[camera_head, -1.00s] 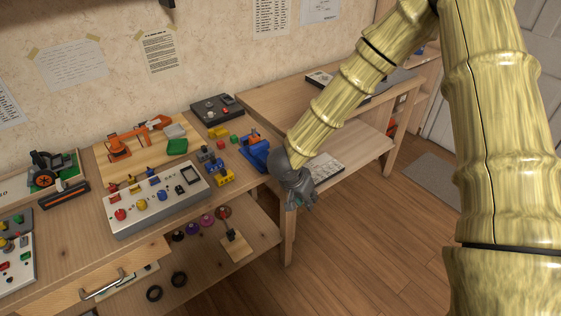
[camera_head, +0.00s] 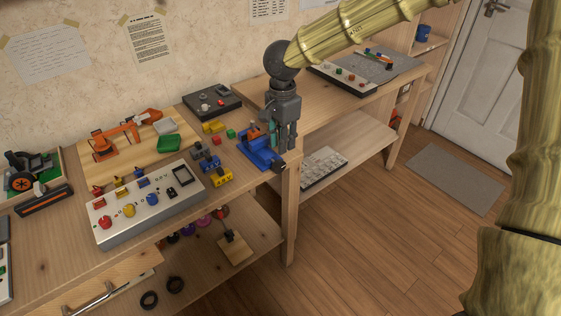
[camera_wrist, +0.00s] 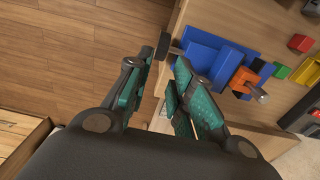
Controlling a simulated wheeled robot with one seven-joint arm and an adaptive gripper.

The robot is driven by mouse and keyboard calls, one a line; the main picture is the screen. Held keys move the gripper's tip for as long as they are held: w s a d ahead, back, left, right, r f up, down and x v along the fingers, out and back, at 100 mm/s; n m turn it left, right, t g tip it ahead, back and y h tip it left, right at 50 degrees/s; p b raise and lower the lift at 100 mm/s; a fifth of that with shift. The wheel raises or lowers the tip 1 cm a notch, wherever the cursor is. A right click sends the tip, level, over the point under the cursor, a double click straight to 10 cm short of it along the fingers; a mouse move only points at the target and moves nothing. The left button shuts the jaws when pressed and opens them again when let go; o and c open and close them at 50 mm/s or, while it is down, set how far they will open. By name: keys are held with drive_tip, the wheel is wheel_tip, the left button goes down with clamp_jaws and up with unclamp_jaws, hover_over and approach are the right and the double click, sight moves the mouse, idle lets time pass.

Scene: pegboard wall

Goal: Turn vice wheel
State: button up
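The blue vice (camera_head: 258,153) is at the front right corner of the left workbench, with an orange block (camera_wrist: 243,78) by its jaws. Its dark wheel (camera_head: 278,166) sticks out on a short shaft at the bench edge. In the wrist view the wheel (camera_wrist: 164,46) lies just ahead of my fingertips, about in line with the gap between them. My gripper (camera_head: 287,143) points down just right of the vice. In the wrist view my gripper (camera_wrist: 158,68) is open, its green-padded fingers apart and empty. I cannot tell whether a finger touches the vice.
A yellow block (camera_head: 220,179) and a grey control box (camera_head: 150,208) stand left of the vice. A green block (camera_head: 231,134) lies behind it. A second table (camera_head: 300,97) stands to the right. The floor in front is clear.

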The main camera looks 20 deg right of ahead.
sight(282, 162)
wheel_tip(282, 162, down, 8)
drive_tip(key=shift+f+b, duration=0.1)
drive_tip(key=shift+b, duration=0.2)
clamp_jaws()
